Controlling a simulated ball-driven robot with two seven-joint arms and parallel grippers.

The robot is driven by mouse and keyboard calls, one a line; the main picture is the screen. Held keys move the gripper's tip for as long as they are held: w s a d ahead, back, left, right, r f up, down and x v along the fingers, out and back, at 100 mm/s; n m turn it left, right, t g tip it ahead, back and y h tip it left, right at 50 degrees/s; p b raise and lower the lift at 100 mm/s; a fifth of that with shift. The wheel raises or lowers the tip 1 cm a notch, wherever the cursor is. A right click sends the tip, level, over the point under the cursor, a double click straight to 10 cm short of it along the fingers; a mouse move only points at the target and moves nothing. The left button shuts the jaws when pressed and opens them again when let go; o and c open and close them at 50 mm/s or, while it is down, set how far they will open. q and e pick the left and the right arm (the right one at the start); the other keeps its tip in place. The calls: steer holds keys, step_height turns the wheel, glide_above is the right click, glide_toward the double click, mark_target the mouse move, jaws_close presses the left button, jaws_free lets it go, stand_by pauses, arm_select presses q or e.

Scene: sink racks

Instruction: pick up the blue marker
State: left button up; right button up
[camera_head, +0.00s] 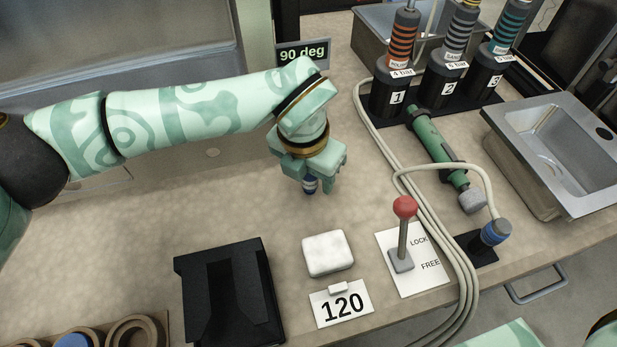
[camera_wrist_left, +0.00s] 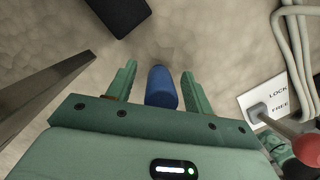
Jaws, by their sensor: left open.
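The gripper hides the rest. In the left wrist view the blue marker (camera_wrist_left: 161,88) stands between the two fingers of my left gripper (camera_wrist_left: 158,85). The fingers are open, with a gap visible on each side of it. Whether its lower end touches the counter is unclear. My right gripper is not in view.
A white block (camera_head: 328,253) and a "120" card (camera_head: 341,303) lie nearer on the counter. A red-knobbed lever (camera_head: 404,208) stands right of them. Hoses (camera_head: 425,221) run beside it. A black holder (camera_head: 228,290) is at the front. The counter left of the gripper is clear.

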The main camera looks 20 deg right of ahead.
arm_select(q)
steer(key=shift+r, duration=0.15)
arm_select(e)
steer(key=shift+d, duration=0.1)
arm_select(q)
steer(key=c, duration=1)
steer(key=shift+c, duration=0.4)
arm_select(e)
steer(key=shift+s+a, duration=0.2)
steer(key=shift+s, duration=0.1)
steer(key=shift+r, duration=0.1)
